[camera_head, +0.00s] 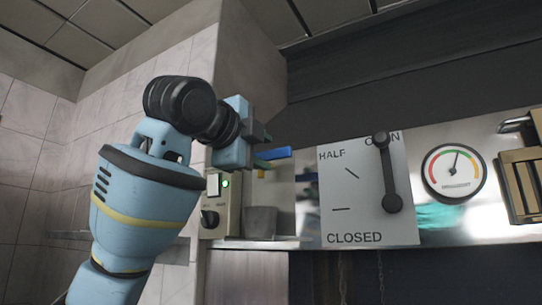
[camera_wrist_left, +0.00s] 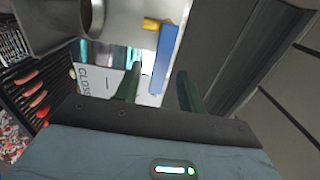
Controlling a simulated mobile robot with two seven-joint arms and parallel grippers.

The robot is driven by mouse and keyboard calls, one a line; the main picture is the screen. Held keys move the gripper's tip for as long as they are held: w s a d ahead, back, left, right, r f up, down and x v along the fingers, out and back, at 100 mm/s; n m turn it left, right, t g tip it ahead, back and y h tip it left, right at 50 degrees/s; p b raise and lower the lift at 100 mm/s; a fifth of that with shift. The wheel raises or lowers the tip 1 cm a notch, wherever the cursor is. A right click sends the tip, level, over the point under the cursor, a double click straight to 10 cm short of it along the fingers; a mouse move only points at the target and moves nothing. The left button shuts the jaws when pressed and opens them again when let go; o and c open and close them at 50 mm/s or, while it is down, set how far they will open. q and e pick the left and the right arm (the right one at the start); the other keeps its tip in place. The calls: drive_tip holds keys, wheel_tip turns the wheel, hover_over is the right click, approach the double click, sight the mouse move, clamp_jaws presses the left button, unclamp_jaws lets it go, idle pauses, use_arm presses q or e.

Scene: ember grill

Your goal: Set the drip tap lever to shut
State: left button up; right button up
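A blue lever (camera_head: 275,154) sticks out to the right just beyond my left gripper (camera_head: 262,149), above a grey cup (camera_head: 261,222). It looks like the drip tap lever. In the left wrist view the blue lever (camera_wrist_left: 165,52) runs lengthwise from a brass-coloured stem (camera_wrist_left: 152,24). Its near end shows in the gap between the two dark fingers of my left gripper (camera_wrist_left: 158,78), which are apart. I cannot tell whether either finger touches it. In the head view the gripper hides the lever's left part. My right gripper is not in view.
Right of the tap, a plate (camera_head: 340,215) marked OPEN, HALF and CLOSED carries a dark lever (camera_head: 389,175), knob up near OPEN. A gauge (camera_head: 454,173) and switch box (camera_head: 218,200) are on the wall. A grill with sausages (camera_wrist_left: 32,91) shows in the wrist view.

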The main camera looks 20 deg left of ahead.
use_arm(q)
drive_tip(key=shift+s+a, duration=0.1)
drive_tip(key=shift+s, duration=1.15)
